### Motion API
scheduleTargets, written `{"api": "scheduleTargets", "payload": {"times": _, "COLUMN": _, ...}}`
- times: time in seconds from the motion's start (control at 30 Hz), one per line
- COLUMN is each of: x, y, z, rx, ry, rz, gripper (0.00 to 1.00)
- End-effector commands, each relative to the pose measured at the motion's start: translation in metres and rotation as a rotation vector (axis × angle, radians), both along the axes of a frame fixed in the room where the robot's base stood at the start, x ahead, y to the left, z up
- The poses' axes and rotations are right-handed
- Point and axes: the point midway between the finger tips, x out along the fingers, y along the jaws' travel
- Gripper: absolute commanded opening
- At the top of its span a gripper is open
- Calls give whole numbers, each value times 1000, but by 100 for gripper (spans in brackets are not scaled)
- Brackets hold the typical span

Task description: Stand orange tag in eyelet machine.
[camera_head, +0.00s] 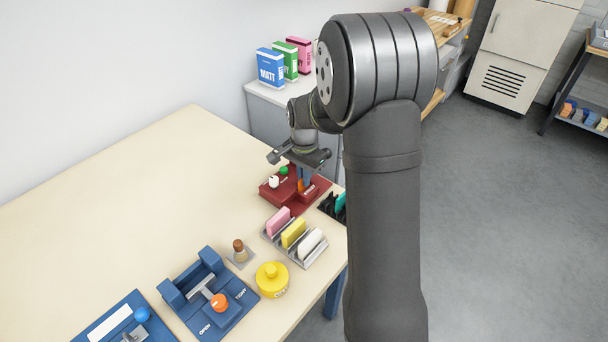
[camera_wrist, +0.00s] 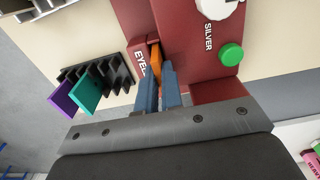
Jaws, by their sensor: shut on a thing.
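The eyelet machine (camera_head: 291,203) is a dark red block at the far right part of the table, with a white knob and a green button on top. It fills the upper middle of the wrist view (camera_wrist: 190,40), with "SILVER" and part of "EYEL" lettering. My gripper (camera_head: 304,181) is at the machine, its blue fingers pointing down. The fingers (camera_wrist: 158,76) are shut on the orange tag (camera_wrist: 156,62). The tag's far end is at a dark slot in the machine; I cannot tell how deep it sits.
A black rack (camera_wrist: 115,72) with a purple tag (camera_wrist: 62,98) and a teal tag (camera_wrist: 86,95) stands beside the machine. A grey rack (camera_head: 308,259) holds pink, yellow and white blocks. A yellow pot (camera_head: 272,281) and blue fixtures stand nearer. The table's left half is clear.

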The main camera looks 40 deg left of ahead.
Motion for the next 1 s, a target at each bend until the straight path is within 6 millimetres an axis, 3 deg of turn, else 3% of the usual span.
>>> {"api": "scheduleTargets", "payload": {"times": 0.13, "x": 0, "y": 0, "z": -3, "rx": 0, "ry": 0, "rz": 0, "gripper": 0}}
{"api": "scheduleTargets", "payload": {"times": 0.2, "x": 0, "y": 0, "z": -3, "rx": 0, "ry": 0, "rz": 0, "gripper": 15}}
{"api": "scheduleTargets", "payload": {"times": 0.53, "x": 0, "y": 0, "z": 0, "rx": 0, "ry": 0, "rz": 0, "gripper": 15}}
{"api": "scheduleTargets", "payload": {"times": 1.0, "x": 0, "y": 0, "z": 37, "rx": 1, "ry": -1, "rz": 0, "gripper": 15}}
